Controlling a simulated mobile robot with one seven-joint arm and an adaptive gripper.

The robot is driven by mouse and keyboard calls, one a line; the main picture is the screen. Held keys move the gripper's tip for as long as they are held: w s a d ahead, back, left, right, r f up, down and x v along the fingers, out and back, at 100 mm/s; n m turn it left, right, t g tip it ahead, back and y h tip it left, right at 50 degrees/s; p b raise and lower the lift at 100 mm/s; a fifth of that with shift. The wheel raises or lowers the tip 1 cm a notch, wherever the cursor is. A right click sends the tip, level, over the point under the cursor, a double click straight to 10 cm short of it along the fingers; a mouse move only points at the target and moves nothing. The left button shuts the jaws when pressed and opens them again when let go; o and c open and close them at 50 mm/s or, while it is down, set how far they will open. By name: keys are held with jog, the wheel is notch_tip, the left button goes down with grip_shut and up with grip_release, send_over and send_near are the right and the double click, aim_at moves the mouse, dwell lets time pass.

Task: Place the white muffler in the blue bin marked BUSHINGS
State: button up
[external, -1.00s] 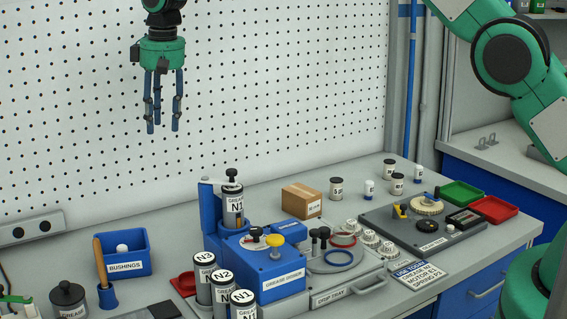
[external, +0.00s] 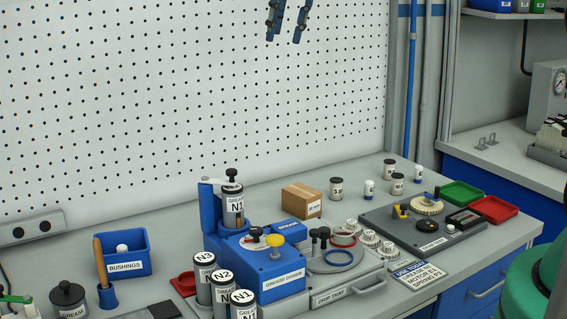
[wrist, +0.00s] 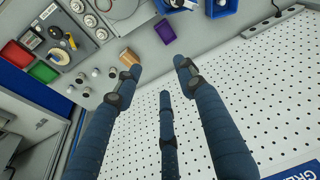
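The blue bin marked BUSHINGS (external: 126,268) stands at the left of the bench against the pegboard. A small white rounded piece, which looks like the white muffler (external: 122,248), sits inside it, with its lower part hidden by the bin's front wall. My gripper (external: 284,38) is at the top edge of the external view, high above the bench and well to the right of the bin. In the wrist view my gripper (wrist: 158,76) has its three fingers spread, with nothing between them. A blue bin, apparently the same one, shows at the top edge there (wrist: 220,9).
A wooden-handled tool (external: 100,265) stands right in front of the bin. The blue grease station (external: 270,270), white cylinders and a cardboard box (external: 302,201) fill the middle. Red (external: 493,209) and green trays lie at the right. The air before the pegboard is clear.

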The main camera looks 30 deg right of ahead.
jog(key=s+d+r+m+t, duration=0.1)
jog(key=s+d+r, duration=0.1)
jog(key=s+d, duration=0.6)
jog(key=s+d+r+t, duration=0.15)
jog(key=s+d, duration=0.35)
jog(key=s, duration=0.6)
jog(key=s+d+f+m, duration=0.1)
jog(key=s+d+f, duration=0.2)
jog(key=s, duration=0.6)
jog(key=s+d+f, duration=0.3)
jog(key=s, duration=0.6)
jog(key=shift+d+f+m+h, duration=0.2)
jog(key=shift+f+m+h, duration=0.15)
jog(key=shift+m+h, duration=0.05)
jog(key=shift+s, duration=0.1)
notch_tip(320, 180, down, 9)
jog(key=b, duration=0.8)
jog(key=shift+r+b, duration=0.2)
jog(key=shift+b, duration=0.15)
